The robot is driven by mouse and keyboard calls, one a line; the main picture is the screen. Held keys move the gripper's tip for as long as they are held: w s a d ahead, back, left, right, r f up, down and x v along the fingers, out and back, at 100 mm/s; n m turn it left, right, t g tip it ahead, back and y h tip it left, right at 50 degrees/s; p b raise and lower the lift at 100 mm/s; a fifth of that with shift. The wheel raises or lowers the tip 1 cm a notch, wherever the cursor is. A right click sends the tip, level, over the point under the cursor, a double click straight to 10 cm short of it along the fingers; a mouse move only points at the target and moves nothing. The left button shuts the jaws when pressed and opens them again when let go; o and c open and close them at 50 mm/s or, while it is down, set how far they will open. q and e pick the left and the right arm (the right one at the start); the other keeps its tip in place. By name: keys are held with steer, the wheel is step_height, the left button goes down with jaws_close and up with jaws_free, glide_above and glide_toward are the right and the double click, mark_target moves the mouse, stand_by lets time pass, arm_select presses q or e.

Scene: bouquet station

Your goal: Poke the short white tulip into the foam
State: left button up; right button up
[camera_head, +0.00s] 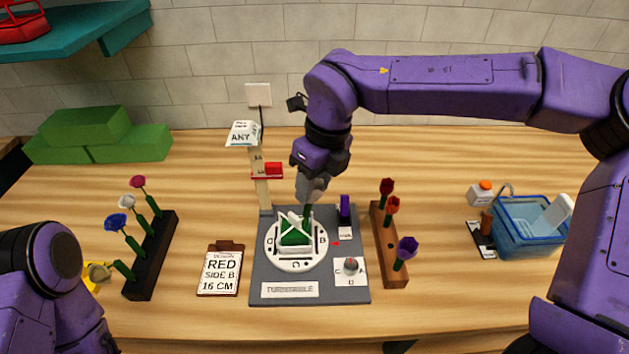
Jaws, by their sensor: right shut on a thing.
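My right gripper (309,197) is over the turntable and shut on a flower with a green stem (308,212). The gripper hides the bloom, so I cannot tell its colour. The stem hangs just above or at the green foam (295,238); I cannot tell whether its tip is in. The foam sits in a white-edged holder on the round white turntable disc (295,265), marked with letters. My left arm shows at the lower left, but its gripper is out of view.
A dark rack (139,290) at left holds several flowers, one of them white (131,181). A brown rack (395,281) at right holds red, orange and purple tulips. A clipboard (221,272) reads "RED SIDE B 16 CM". A ruler post (262,185) stands behind the disc. A blue basket (528,242) is far right.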

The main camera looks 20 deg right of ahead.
steer(key=shift+a+f, duration=0.15)
steer(key=shift+f, duration=0.6)
steer(key=shift+a+f, duration=0.1)
steer(key=shift+f, duration=0.6)
stand_by(1.8)
stand_by(0.5)
steer(key=o, duration=0.8)
steer(key=shift+c, duration=0.2)
steer(key=shift+w, duration=0.1)
steer(key=shift+d+r+p, duration=0.2)
steer(key=shift+r+p, duration=0.85)
steer(key=shift+r, duration=0.05)
steer(key=shift+d+r+p, duration=0.15)
steer(key=shift+r+p, duration=0.95)
steer(key=shift+d+r+p, duration=0.2)
steer(key=shift+r+p, duration=0.85)
steer(key=shift+r, duration=0.05)
steer(key=shift+s, duration=0.2)
